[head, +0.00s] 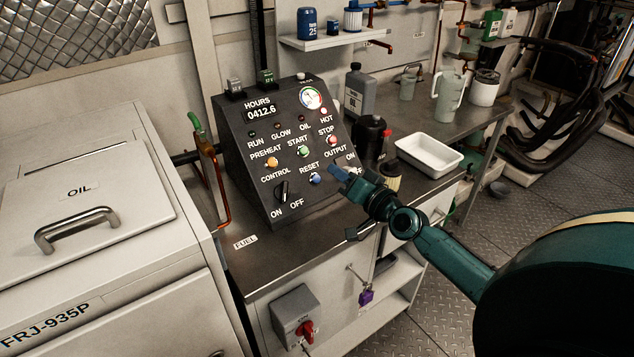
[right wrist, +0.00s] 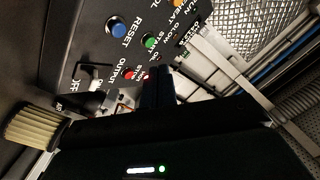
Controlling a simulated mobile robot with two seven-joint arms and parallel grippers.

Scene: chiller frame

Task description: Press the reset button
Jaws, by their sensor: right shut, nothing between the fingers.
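The black control panel (head: 270,128) stands on the metal counter. Its blue reset button (head: 315,179) sits low on the sloped face, beside the RESET label. The same blue button (right wrist: 117,25) shows at the upper left of the right wrist view. In the right wrist view the dark fingertips (right wrist: 158,85) are by the red stop button (right wrist: 131,75). Whether they touch the panel I cannot tell. My left gripper is not in view.
A green start button (head: 303,151), an orange preheat button (head: 272,163) and a black control switch (head: 281,191) sit near the blue button. Bare counter (head: 262,259) lies in front.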

